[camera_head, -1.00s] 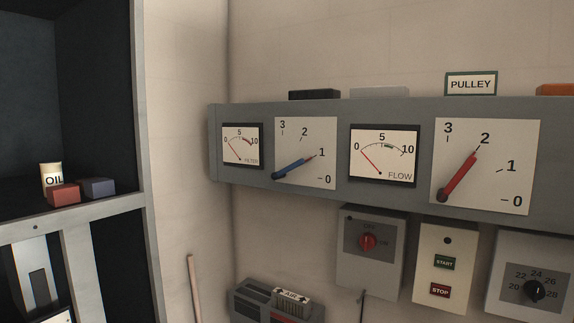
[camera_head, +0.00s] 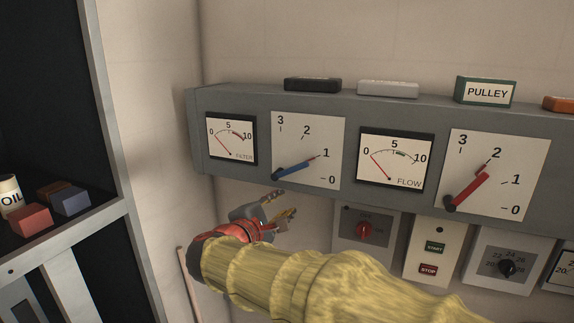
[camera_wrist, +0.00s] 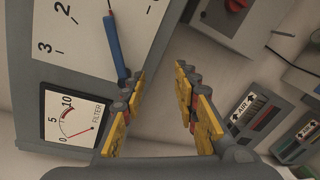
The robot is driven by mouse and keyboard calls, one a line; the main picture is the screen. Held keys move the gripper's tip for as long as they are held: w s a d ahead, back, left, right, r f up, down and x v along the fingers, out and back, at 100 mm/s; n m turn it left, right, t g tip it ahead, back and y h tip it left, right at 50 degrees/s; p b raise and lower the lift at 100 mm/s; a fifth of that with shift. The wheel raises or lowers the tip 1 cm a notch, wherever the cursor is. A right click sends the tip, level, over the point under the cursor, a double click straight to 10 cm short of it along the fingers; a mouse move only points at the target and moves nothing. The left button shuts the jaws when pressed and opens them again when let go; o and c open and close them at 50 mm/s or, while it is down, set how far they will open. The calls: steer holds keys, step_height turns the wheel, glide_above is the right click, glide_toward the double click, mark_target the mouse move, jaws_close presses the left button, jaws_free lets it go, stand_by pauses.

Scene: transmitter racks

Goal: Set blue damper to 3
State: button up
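The blue damper is a blue lever (camera_head: 296,170) on a white scale plate (camera_head: 318,135) marked 0 to 3. Its pivot is at the plate's lower left and its tip points at 1. In the wrist view the blue lever (camera_wrist: 112,45) runs up and down just left of my gripper (camera_wrist: 161,82), its pivot end close to the left finger. I cannot tell if they touch. My gripper is open with nothing between its fingers. In the head view my gripper (camera_head: 283,203) is just below the blue lever's plate.
A red lever (camera_head: 468,190) points near 2 on the right plate. FILTER (camera_head: 231,139) and FLOW (camera_head: 395,159) gauges sit beside the blue plate. Switch boxes (camera_head: 366,233) hang below the panel. A shelf with an OIL can (camera_head: 11,198) stands at left. Small boxes (camera_head: 388,88) lie on the panel top.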

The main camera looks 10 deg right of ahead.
steer(key=t, duration=0.2)
glide_toward(289, 172)
steer(key=x, duration=0.3)
steer(key=n, duration=0.1)
steer(key=shift+h, duration=0.4)
steer(key=x, duration=0.7)
steer(key=shift+w+d+p, duration=0.1)
steer(key=shift+w+p, duration=0.15)
steer(key=shift+p, duration=0.15)
steer(key=c, duration=0.4)
steer(key=c, duration=0.3)
jaws_close()
